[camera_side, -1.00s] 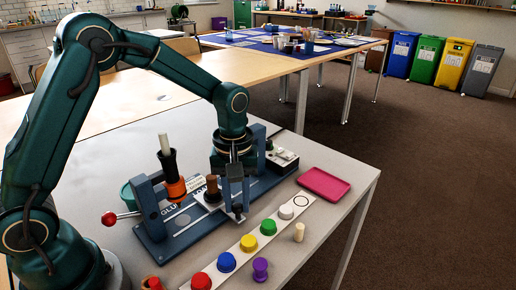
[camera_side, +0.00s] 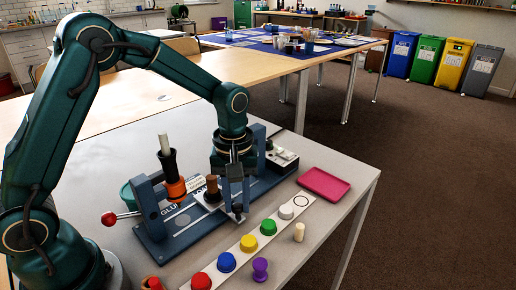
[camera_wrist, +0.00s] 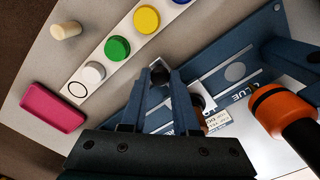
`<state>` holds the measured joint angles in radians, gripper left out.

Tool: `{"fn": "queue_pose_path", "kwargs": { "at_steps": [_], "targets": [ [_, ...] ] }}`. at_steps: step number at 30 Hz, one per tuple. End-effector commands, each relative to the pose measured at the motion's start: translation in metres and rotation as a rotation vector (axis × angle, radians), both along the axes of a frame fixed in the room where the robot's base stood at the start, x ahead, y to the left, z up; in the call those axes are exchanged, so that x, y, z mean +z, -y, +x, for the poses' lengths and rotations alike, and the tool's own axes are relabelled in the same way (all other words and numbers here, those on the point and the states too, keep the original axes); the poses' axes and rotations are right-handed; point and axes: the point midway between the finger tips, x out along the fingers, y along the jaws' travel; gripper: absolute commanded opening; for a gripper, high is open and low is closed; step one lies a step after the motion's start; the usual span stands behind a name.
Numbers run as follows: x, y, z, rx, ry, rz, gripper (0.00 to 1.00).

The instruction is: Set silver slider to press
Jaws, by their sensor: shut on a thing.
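The silver slider (camera_side: 203,201) is a pale plate on the blue fixture (camera_side: 157,229), with a brown peg (camera_side: 212,187) standing on it. My gripper (camera_side: 237,206) points down at the fixture's front edge, beside the slider. In the wrist view its fingers (camera_wrist: 159,88) are closed around a small dark knob (camera_wrist: 159,72), which seems to be the slider's handle. Lettering reading GLUE (camera_wrist: 238,92) marks the bed to one side of the slider. The slider's far part and any press marking are hidden by my gripper.
A white strip (camera_side: 214,264) with coloured caps, a purple peg (camera_side: 260,269), a cream peg (camera_side: 299,232) and a pink tray (camera_side: 325,183) lie in front and to the right.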

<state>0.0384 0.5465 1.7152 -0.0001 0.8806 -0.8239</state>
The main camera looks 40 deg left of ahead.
Motion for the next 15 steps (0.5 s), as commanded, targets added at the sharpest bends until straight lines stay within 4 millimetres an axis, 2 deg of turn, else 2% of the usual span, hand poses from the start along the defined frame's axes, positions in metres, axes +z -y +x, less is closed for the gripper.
{"fn": "queue_pose_path", "kwargs": {
  "at_steps": [6,15],
  "targets": [
    [0.001,0.000,0.007,0.000,0.003,0.000,0.00],
    [0.001,0.000,0.041,0.000,0.006,0.000,0.00]
  ]
}}
